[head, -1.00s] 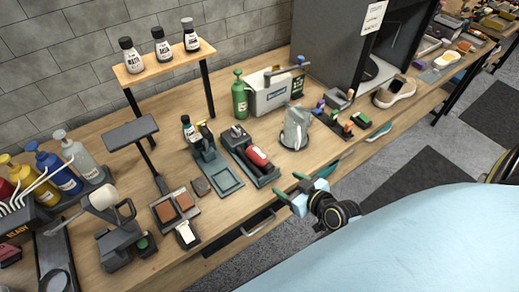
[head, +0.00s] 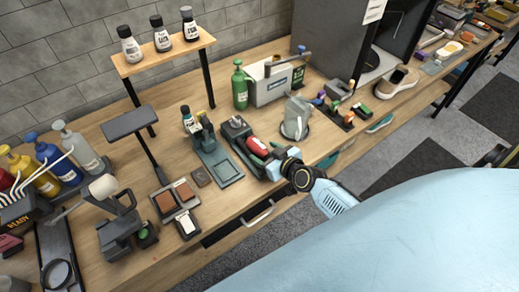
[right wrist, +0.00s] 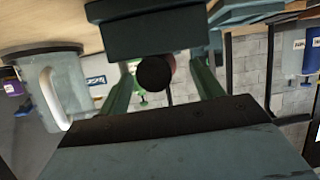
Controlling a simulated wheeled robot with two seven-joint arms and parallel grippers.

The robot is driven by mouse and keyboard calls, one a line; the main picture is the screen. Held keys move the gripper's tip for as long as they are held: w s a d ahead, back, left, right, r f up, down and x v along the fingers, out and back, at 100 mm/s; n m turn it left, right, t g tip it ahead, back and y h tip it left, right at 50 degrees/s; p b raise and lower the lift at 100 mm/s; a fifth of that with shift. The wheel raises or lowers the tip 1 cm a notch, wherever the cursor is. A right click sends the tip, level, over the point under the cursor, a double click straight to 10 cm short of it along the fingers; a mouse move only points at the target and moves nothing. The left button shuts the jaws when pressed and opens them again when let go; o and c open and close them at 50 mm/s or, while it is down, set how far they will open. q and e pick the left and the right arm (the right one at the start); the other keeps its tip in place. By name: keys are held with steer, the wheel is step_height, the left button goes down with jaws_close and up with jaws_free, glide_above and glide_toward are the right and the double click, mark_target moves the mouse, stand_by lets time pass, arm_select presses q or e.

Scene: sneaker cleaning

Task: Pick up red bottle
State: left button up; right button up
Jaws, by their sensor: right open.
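A red bottle (head: 257,146) lies on its side in a dark holder (head: 238,131) near the middle of the workbench. My right gripper (head: 270,156) is at the near end of that holder, right by the bottle. In the right wrist view, its two green fingers (right wrist: 164,82) are open. The bottle's round black end (right wrist: 154,74) shows in the space between them, with a bit of red behind it. I cannot tell whether either finger touches the bottle. My left gripper is not in view.
A clear jug (head: 296,118) stands just right of the holder; a green bottle (head: 239,86) stands behind it. A dark green-grey stand (head: 217,160) is close on the left. Brushes and a shoe (head: 396,82) are farther right. The bench's front edge is close.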

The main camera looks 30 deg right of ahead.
steer(key=shift+x, duration=1.2)
steer(key=c, duration=1.1)
